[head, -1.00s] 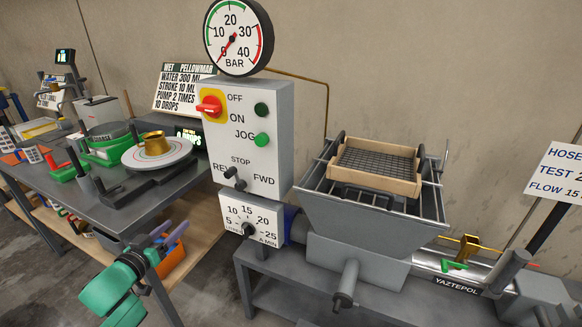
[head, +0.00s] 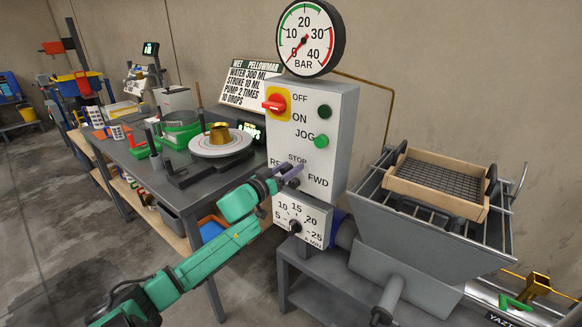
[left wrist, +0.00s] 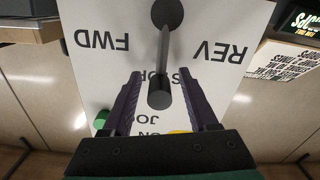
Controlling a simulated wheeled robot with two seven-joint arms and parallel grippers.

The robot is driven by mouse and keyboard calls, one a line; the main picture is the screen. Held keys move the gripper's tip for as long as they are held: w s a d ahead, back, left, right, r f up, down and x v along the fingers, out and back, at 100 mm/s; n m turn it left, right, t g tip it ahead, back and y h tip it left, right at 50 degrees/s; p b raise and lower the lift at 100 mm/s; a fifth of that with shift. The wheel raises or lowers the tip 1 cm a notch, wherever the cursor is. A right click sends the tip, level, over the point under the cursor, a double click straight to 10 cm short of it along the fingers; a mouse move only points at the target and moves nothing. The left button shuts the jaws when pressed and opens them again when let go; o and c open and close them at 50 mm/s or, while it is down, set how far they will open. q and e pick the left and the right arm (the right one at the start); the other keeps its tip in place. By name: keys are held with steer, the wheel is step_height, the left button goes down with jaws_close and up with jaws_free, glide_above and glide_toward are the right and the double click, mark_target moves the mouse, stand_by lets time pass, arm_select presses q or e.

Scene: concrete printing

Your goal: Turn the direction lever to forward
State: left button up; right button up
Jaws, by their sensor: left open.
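The control box (head: 333,120) carries the direction lever under its OFF/ON switch and JOG button. The dark lever (left wrist: 163,55) shows clearly in the left wrist view, where the lettering is upside down. Its knob lies over the STOP label, between FWD (left wrist: 102,41) and REV (left wrist: 225,53). My left gripper (head: 287,171) is at the lever in the head view and hides most of it. In the left wrist view its open fingers (left wrist: 160,103) stand on either side of the knob, with gaps on both sides. My right gripper is not in view.
A litre dial (head: 297,224) sits just below my gripper. The red switch (head: 275,102) and green JOG button (head: 321,141) are above. A grey hopper (head: 420,225) with a sieve stands at right. A bench (head: 222,182) with tools stands at left.

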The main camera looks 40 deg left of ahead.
arm_select(q)
steer(key=shift+w, duration=0.55)
jaws_close()
stand_by(1.0)
